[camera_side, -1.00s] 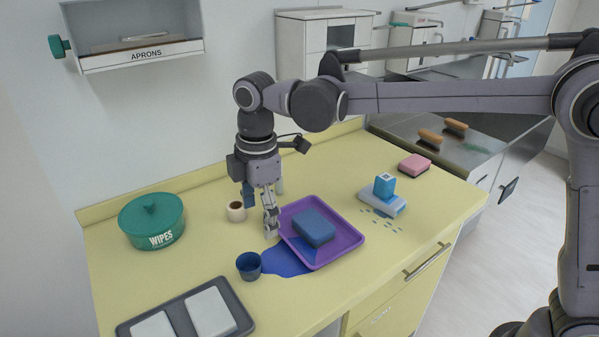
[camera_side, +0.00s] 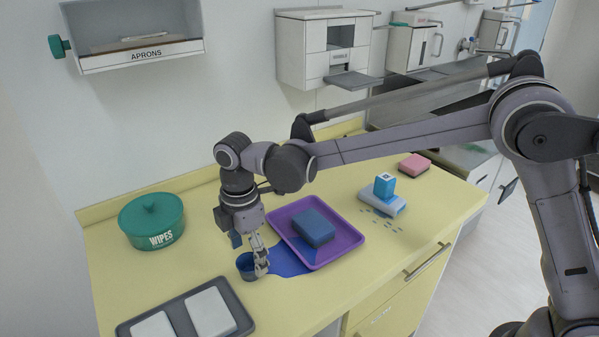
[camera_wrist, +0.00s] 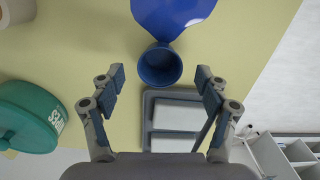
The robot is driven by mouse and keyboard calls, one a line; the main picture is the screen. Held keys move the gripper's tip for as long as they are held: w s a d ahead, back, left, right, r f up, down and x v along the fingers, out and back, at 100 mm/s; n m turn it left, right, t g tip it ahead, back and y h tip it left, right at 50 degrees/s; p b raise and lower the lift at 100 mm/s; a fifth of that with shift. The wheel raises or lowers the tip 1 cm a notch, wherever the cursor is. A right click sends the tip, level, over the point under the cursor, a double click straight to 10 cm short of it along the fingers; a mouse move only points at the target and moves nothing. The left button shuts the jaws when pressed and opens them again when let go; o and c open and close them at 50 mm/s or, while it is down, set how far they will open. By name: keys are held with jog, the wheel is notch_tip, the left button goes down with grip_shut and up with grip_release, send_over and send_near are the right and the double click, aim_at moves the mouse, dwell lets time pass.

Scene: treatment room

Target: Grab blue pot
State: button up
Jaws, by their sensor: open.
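The blue pot (camera_side: 245,265) is a small dark blue cup on the yellow counter. A blue puddle (camera_side: 288,262) spreads from beside it toward the purple tray. My gripper (camera_side: 259,262) is low over the counter at the pot's right side and partly covers it in the side view. In the wrist view the pot (camera_wrist: 160,66) shows its open mouth, ahead of and between the two spread fingers of my gripper (camera_wrist: 160,82). The fingers are open and nothing is between their pads. The side view does not show clearly whether a finger touches the pot.
A purple tray (camera_side: 345,243) with a blue sponge (camera_side: 314,227) lies to the right. A grey tray (camera_side: 243,318) with white pads is in front. A green wipes tub (camera_side: 152,221) stands left. A blue box on a pale base (camera_side: 392,206) and a pink sponge (camera_side: 414,165) are farther right.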

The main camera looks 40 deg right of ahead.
aim_at(249, 262)
jog(key=shift+f, duration=1.5)
jog(key=c, duration=0.9)
jog(key=shift+r, duration=0.1)
